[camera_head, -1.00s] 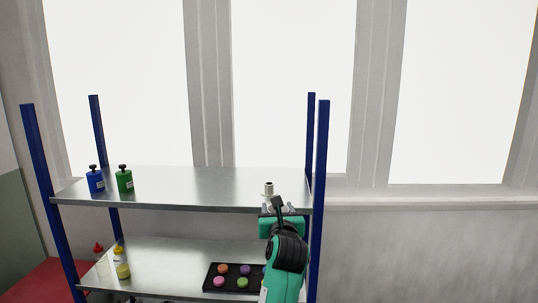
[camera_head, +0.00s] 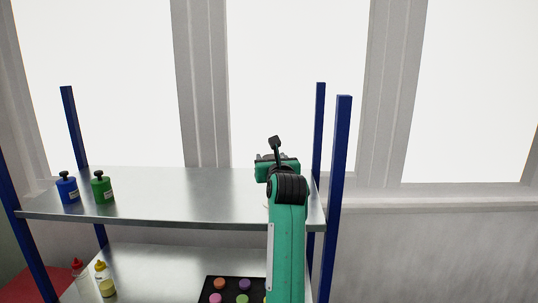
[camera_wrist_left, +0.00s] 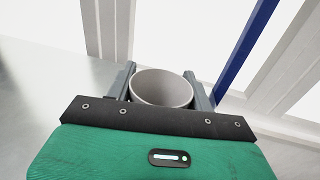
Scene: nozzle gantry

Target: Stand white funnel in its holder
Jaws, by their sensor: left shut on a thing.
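My left gripper (camera_head: 274,157) is raised above the right end of the upper shelf, in front of the window. In the left wrist view my left gripper (camera_wrist_left: 165,92) is shut on the white funnel (camera_wrist_left: 162,88), with one finger on each side of it. The funnel's round, open mouth faces the camera. In the head view the gripper and arm hide the funnel. I cannot make out its holder; a small pale edge shows at the left side of my arm on the upper shelf. My right gripper is not in view.
The upper metal shelf (camera_head: 190,205) is clear in the middle; a blue bottle (camera_head: 67,190) and a green bottle (camera_head: 103,189) stand at its left. Below are squeeze bottles (camera_head: 104,281) and a black tray (camera_head: 232,284) with coloured discs. Blue posts (camera_head: 338,170) stand close on the right.

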